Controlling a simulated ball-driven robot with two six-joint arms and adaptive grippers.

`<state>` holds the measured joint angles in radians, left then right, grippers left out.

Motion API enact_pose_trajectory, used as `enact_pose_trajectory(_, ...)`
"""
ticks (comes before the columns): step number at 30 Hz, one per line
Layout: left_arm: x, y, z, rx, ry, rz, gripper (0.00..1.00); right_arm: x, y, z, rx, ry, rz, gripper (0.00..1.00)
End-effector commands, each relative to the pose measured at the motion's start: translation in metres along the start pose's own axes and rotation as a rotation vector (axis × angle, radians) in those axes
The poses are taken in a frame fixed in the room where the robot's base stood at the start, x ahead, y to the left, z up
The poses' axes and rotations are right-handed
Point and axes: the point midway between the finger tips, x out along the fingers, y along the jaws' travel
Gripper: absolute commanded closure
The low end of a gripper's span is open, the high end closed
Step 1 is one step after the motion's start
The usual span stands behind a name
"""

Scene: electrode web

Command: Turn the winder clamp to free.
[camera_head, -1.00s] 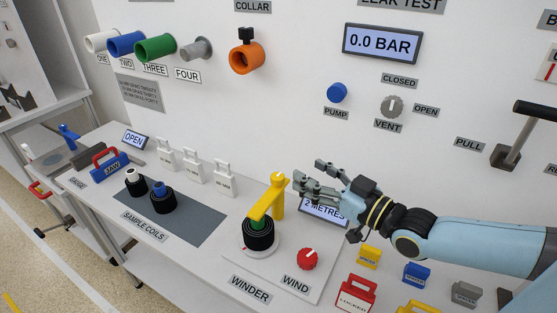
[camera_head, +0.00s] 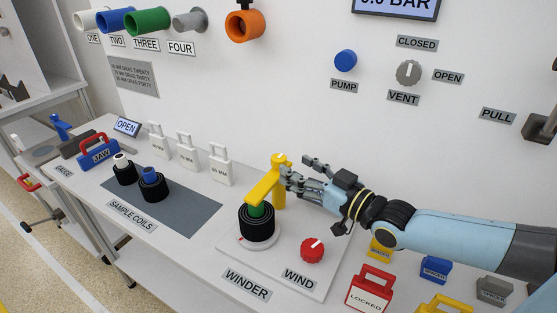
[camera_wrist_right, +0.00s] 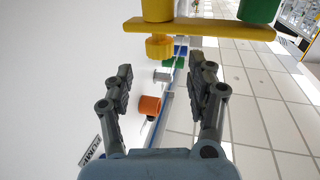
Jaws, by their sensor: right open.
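The winder clamp is a yellow arm (camera_head: 262,187) on a yellow post (camera_head: 279,195). The arm reaches over the black coil (camera_head: 257,222) with its green core on the winder. In the right wrist view the yellow arm (camera_wrist_right: 205,27) crosses the top, with a yellow knob (camera_wrist_right: 159,47) below it. My right gripper (camera_head: 300,172) is open and empty, just right of the post top. In its wrist view the two fingers (camera_wrist_right: 164,90) are apart, with the knob ahead between them. Whether a finger touches the clamp I cannot tell. My left gripper is not in view.
A red WIND knob (camera_head: 312,250) sits right of the coil. A red LOCKED tag (camera_head: 370,290) and yellow, blue and grey spacer blocks stand at the front right. Sample coils (camera_head: 153,186) and white gauges (camera_head: 187,154) stand to the left. The white panel rises behind.

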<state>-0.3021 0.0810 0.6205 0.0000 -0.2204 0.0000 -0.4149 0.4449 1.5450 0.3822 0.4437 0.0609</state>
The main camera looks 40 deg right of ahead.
Motion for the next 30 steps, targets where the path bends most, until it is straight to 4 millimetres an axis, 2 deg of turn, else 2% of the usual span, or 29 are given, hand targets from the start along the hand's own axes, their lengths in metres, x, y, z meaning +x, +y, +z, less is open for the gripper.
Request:
enact_pose_trajectory(3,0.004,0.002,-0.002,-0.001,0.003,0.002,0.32,0.026,0.0,0.0,0.0,0.002,0.001,0.43)
enact_pose_trajectory(9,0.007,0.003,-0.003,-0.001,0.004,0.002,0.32,0.056,0.0,0.001,0.001,0.0,0.001,0.43)
enact_pose_trajectory(13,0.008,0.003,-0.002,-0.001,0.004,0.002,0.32,0.064,0.0,0.001,0.0,-0.001,0.0,0.43)
enact_pose_trajectory(21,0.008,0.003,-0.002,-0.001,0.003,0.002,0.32,0.066,0.0,0.001,0.0,-0.002,0.0,0.43)
enact_pose_trajectory(23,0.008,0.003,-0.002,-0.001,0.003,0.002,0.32,0.066,0.0,0.001,0.0,-0.002,0.0,0.49)
enact_pose_trajectory(30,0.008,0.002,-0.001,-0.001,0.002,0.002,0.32,0.066,0.0,0.0,0.001,-0.001,0.0,0.8)
